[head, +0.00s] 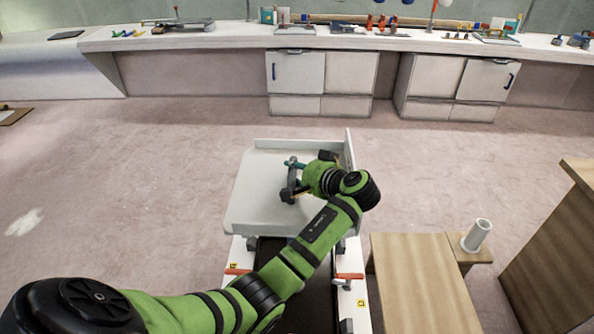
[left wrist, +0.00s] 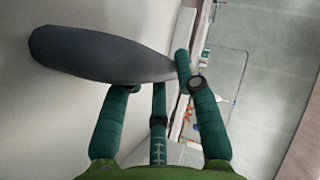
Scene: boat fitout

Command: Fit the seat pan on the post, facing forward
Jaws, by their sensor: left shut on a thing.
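My left gripper (head: 293,178) is over the pale tray on my front, its fingers shut on a dark grey, long, tapered thing (head: 291,184). In the left wrist view this dark grey thing (left wrist: 95,55) crosses between the green fingers, rounded at its left end and narrowing to the right. It may be the seat pan seen from its edge; I cannot tell its facing. A short white tube (head: 479,233), likely the post, stands on a low wooden block at the right, apart from my gripper. My right gripper is not in view.
A wooden box (head: 420,290) and a taller wooden piece (head: 560,250) flank the tube's block. A long white bench (head: 220,40) with tools and cabinets runs along the back. The floor between is clear.

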